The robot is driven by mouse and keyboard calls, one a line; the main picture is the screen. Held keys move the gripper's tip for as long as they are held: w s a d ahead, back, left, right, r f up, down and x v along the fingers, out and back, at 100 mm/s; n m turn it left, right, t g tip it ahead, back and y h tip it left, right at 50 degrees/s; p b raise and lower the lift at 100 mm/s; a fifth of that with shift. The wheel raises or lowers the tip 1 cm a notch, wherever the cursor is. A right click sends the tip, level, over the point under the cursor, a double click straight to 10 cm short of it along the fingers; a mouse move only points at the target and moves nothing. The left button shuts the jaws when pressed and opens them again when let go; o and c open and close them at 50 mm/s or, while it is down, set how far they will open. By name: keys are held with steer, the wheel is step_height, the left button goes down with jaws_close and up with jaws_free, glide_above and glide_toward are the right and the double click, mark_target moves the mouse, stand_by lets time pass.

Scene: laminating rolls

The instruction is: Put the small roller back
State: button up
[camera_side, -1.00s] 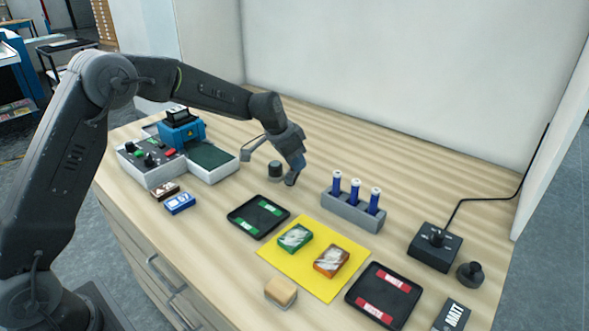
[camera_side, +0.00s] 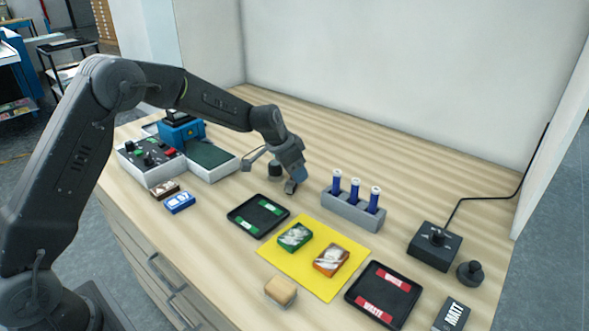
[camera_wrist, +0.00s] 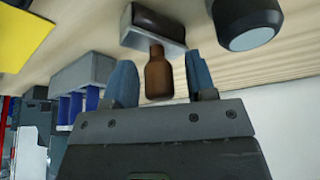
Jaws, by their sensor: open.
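In the wrist view, the small roller (camera_wrist: 157,72) has a brown handle and a pale grey frame with a dark brown top. Its handle appears between the two blue fingers of my gripper (camera_wrist: 160,75), which are open with a gap on each side. In the side view, my gripper (camera_side: 296,182) is low over the table, between the black cylinder and the grey rack. The roller is mostly hidden there by my gripper. I cannot tell which holder belongs to the roller.
A black cylinder (camera_side: 275,170) stands close behind my gripper. A grey rack (camera_side: 352,212) with blue rolls is to its right. A black tray (camera_side: 243,221), a yellow mat (camera_side: 312,283) and another black tray (camera_side: 370,307) lie in front. The laminator (camera_side: 206,153) is at left.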

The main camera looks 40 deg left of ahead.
steer(key=v, duration=1.2)
steer(key=shift+r, duration=0.2)
steer(key=s+d+r+n, duration=0.1)
steer(key=s+r, duration=0.2)
steer(key=s, duration=0.3)
steer(key=s+d+r+y, duration=0.1)
steer(key=s+r, duration=0.1)
steer(key=s, duration=0.4)
steer(key=s+d+r+n, duration=0.1)
steer(key=s+r, duration=0.2)
steer(key=s, duration=0.3)
steer(key=s+f+n+t, duration=0.1)
steer(key=s+f+n, duration=0.1)
steer(key=s, duration=1.3)
steer(key=shift+d+f+y, duration=0.4)
steer(key=shift+d+f, duration=0.05)
steer(key=shift+f, duration=0.4)
